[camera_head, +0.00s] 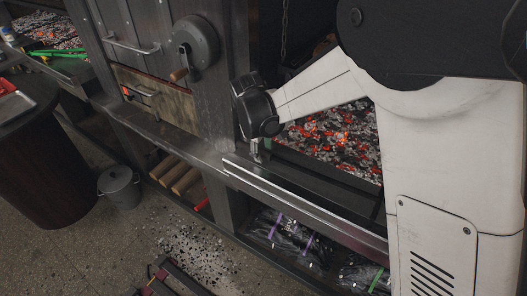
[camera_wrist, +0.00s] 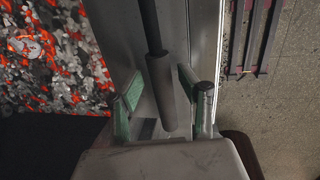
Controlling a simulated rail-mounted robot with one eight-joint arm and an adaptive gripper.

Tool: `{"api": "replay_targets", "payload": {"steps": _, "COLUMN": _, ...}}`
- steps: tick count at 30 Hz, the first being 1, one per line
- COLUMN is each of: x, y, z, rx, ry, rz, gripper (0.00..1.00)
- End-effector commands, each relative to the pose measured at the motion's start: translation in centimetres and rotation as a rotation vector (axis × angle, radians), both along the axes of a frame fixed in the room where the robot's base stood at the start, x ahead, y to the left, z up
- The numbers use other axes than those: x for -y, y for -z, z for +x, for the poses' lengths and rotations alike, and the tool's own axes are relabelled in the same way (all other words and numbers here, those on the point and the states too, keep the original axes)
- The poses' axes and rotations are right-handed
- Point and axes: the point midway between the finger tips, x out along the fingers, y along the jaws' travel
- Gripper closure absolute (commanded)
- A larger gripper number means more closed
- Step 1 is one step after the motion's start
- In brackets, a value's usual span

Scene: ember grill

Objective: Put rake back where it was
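The dark rod with a thicker cylindrical grip, which looks like the rake's handle (camera_wrist: 160,88), shows in the wrist view along the grey metal ledge. Its grip end lies between the two green-padded fingers of my gripper (camera_wrist: 163,100). The fingers are spread, with visible gaps on both sides of the grip. The rake's head is out of the wrist view. In the head view my gripper (camera_head: 258,152) points down at the ledge by the grill opening. I cannot make out the rake clearly there.
Glowing coals (camera_head: 335,135) lie behind the metal ledge (camera_head: 300,205). A crank wheel (camera_head: 193,43) is on the post at left. Below are logs (camera_head: 180,177) and dark bags (camera_head: 285,232). A grey bucket (camera_head: 120,187) and a maroon-barred frame (camera_head: 165,282) stand on the floor.

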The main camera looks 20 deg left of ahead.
Motion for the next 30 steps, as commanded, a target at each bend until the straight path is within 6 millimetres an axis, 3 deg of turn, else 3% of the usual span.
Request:
{"api": "replay_targets", "payload": {"steps": 15, "x": -1.1, "y": -9.2, "z": -1.6, "rx": 0.0, "ry": -0.001, "rz": 0.0, "gripper": 0.63}}
{"api": "replay_targets", "payload": {"steps": 21, "x": -1.3, "y": -10.7, "z": -1.8, "rx": 0.0, "ry": 0.0, "rz": 0.0, "gripper": 0.63}}
{"api": "replay_targets", "payload": {"steps": 30, "x": -0.8, "y": -11.3, "z": -1.8, "rx": 0.004, "ry": 0.011, "rz": 0.005, "gripper": 0.63}}
